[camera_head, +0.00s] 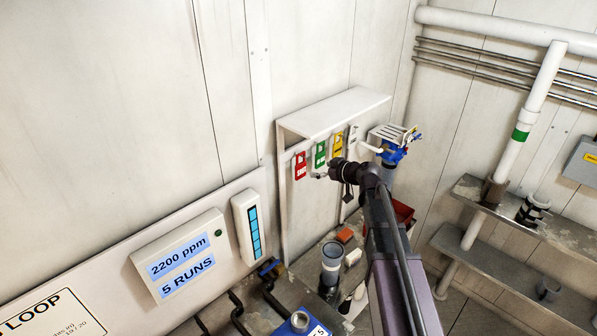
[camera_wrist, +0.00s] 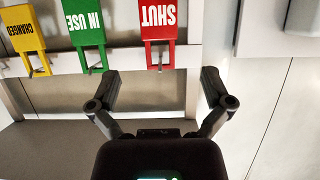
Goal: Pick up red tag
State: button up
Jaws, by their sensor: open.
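The red tag (camera_head: 300,165) hangs on a white rail under a small shelf, leftmost of a row of tags in the head view. In the wrist view the red tag (camera_wrist: 157,22) appears upside down, reads "SHUT", and hangs from a red loop over the rail. My gripper (camera_wrist: 157,78) is open, its two fingers spread on either side of the red tag's loop end, with nothing held between them. In the head view my gripper (camera_head: 322,175) is just right of the red tag. Whether a finger touches the rail is unclear.
A green "IN USE" tag (camera_wrist: 84,20) and a yellow "CHANGED" tag (camera_wrist: 24,28) hang beside the red one. The shelf (camera_head: 335,112) overhangs the tags. A blue-topped fixture (camera_head: 391,153) stands right of them.

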aim_at(302, 166)
jog(key=shift+b+x, duration=0.75)
jog(key=shift+x, duration=1.8)
jog(key=shift+b+x, duration=1)
jog(key=shift+x, duration=1.65)
jog(key=shift+d, duration=0.15)
jog(key=shift+c, duration=0.2)
jog(key=c, duration=0.9)
jog(key=shift+r, duration=0.15)
